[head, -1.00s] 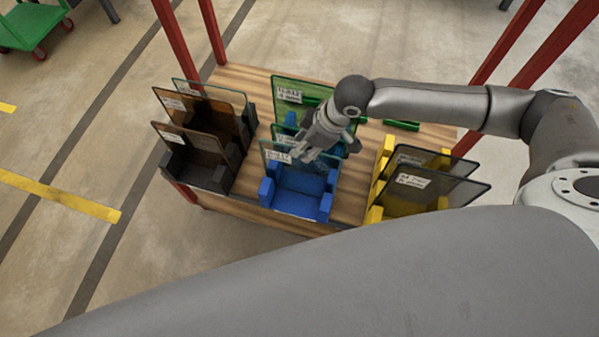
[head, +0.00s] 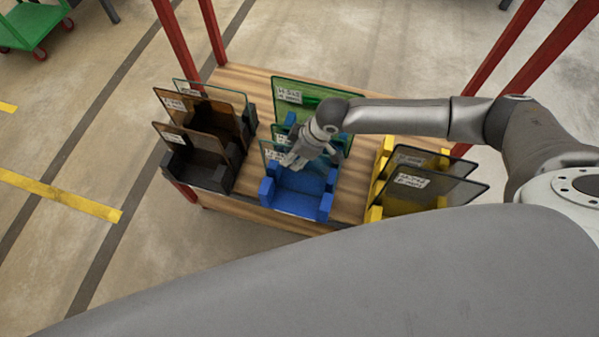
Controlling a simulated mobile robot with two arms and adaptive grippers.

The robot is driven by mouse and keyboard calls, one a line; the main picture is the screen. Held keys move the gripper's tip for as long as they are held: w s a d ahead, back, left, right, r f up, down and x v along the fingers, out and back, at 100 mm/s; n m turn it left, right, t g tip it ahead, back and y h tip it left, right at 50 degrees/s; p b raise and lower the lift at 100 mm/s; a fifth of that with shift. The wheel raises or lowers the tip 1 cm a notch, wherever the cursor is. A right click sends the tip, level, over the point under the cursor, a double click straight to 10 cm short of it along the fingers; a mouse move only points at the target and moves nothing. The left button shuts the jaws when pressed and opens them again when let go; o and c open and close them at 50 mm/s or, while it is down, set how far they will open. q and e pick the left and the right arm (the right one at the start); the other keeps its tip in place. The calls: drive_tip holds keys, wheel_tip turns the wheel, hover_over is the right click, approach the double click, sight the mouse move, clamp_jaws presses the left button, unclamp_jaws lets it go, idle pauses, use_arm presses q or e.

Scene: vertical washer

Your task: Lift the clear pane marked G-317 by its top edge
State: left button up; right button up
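My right gripper (head: 290,160) is over the front of the blue rack (head: 297,203), its fingers pointing down and left at the upper part of the front clear pane (head: 268,151). This pane stands upright in the blue rack with a white label; the gripper covers part of it. I cannot tell whether the fingers touch it or how far apart they are. Behind it stand another clear pane (head: 280,130) and a green-tinted pane (head: 301,93). One more clear pane (head: 187,84) is at the back of the black rack. The label marks are too small to read as G-317. My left gripper is not in view.
The black rack (head: 205,178) on the left holds brown-tinted panes (head: 187,140). The yellow rack (head: 374,213) on the right holds dark grey panes (head: 430,183). All stand on a wooden table (head: 245,200) with red posts (head: 175,40) around it.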

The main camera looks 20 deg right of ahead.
drive_tip(key=shift+f, duration=0.25)
idle(0.4)
clamp_jaws()
idle(0.4)
drive_tip(key=shift+w+r, duration=0.1)
drive_tip(key=shift+r, duration=0.05)
